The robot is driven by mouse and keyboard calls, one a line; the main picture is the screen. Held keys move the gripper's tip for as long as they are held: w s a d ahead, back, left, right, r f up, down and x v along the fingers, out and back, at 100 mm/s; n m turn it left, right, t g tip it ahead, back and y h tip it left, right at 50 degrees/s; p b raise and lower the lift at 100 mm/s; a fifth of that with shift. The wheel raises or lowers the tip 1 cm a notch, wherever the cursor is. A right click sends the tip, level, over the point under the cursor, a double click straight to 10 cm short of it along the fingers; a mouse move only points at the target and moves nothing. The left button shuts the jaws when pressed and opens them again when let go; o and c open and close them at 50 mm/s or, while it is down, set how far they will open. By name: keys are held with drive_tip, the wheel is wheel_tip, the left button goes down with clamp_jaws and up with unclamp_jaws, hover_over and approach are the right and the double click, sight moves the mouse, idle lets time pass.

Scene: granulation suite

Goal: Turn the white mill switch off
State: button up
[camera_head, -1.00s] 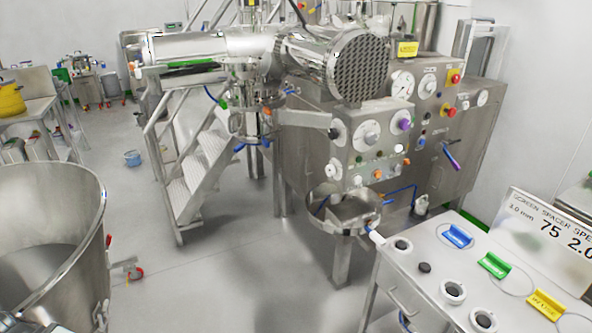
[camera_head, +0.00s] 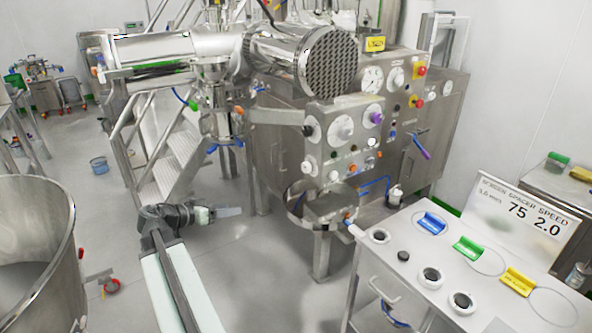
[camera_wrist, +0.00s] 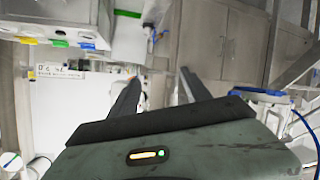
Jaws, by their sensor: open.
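The grey control panel (camera_head: 346,141) of the steel mill machine stands right of centre in the head view.
A steel bowl (camera_head: 45,232) stands at lower left. A white-topped bench (camera_head: 400,238) with blue, green and yellow pieces is at right. Metal stairs (camera_head: 165,165) rise behind my arm. A bracket (camera_head: 275,117) juts left from the panel. Floor around my gripper is clear.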

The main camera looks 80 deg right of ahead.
sight(304, 168)
drive_tip(key=s+d+r+m+g, duration=0.1)
drive_tip(key=s+d+r+m, duration=0.1)
drive_tip(key=s, duration=0.5)
drive_tip(key=s+d+r+m+g, duration=0.2)
drive_tip(key=s+d+r, duration=0.2)
drive_tip(key=s+d, duration=0.2)
drive_tip(key=s+d+r+m+g+h, duration=0.1)
drive_tip(key=s+d+r+m+g, duration=0.1)
drive_tip(key=s, duration=0.7)
drive_tip(key=shift+d+r, duration=0.3)
drive_tip(key=shift+d, duration=0.4)
drive_tip(key=shift+d+r, duration=0.3)
drive_tip(key=shift+d, duration=0.35)
drive_tip(key=shift+w, duration=0.1)
